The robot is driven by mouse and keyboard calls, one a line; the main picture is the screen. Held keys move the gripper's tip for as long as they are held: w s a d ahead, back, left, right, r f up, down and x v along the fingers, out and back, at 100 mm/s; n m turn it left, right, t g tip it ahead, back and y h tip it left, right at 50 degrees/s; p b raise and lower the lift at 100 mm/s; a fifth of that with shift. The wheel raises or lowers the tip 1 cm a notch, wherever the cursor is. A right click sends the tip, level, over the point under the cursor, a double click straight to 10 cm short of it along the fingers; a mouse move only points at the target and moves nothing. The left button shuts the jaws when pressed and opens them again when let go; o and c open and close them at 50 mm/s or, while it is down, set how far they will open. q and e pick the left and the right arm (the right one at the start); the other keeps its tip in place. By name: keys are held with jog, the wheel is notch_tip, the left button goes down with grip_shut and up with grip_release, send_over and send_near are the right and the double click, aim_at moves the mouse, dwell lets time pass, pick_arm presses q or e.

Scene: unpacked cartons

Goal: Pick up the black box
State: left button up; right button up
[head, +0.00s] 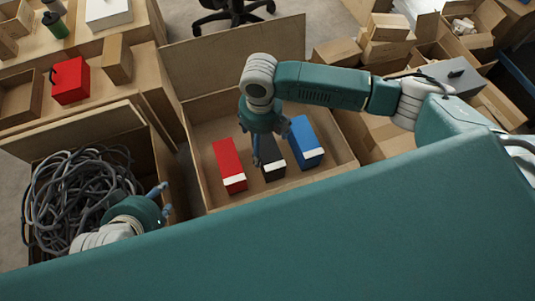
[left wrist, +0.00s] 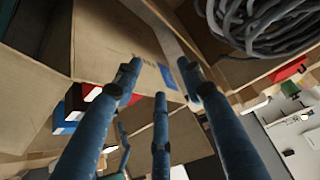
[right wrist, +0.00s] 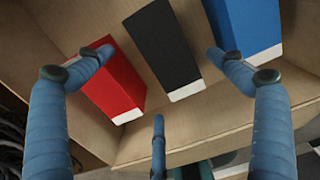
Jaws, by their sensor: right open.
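The black box (head: 271,160) lies in an open carton (head: 200,120), between a red box (head: 229,162) and a blue box (head: 306,140). My right gripper (head: 270,146) is above it and hides part of it in the head view. In the right wrist view, the black box (right wrist: 163,45) with its white end shows beyond the spread fingers of my right gripper (right wrist: 158,68), which is open and empty. My left gripper (head: 163,200) is at the left, beside the cable carton. In the left wrist view its fingers (left wrist: 160,82) are apart with nothing between them.
A carton full of grey cables (head: 75,200) stands at the left. A table at the upper left holds another red box (head: 70,81) and a green cup (head: 55,25). Several cartons (head: 385,40) fill the upper right. The black box's carton has walls around it.

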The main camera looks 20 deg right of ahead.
aim_at(263, 149)
jog(key=shift+f, duration=0.45)
notch_tip(263, 149, down, 2)
jog(key=shift+w+d+f+b, duration=0.1)
jog(key=shift+d+f+b, duration=0.05)
jog(key=shift+b, duration=0.55)
notch_tip(263, 149, down, 3)
jog(key=shift+r+b, duration=0.15)
jog(key=shift+b, duration=0.35)
pick_arm(q)
jog(key=w+d+r+t+h, duration=0.2)
jog(key=w+d+r+t, duration=0.2)
jog(key=w+r, duration=0.6)
jog(key=t, duration=0.2)
jog(key=shift+w+r+t, duration=0.25)
jog(key=shift+w+t, duration=0.05)
pick_arm(e)
jog(key=shift+w, duration=0.1)
jog(key=c, duration=1.7)
jog(key=shift+r, duration=0.1)
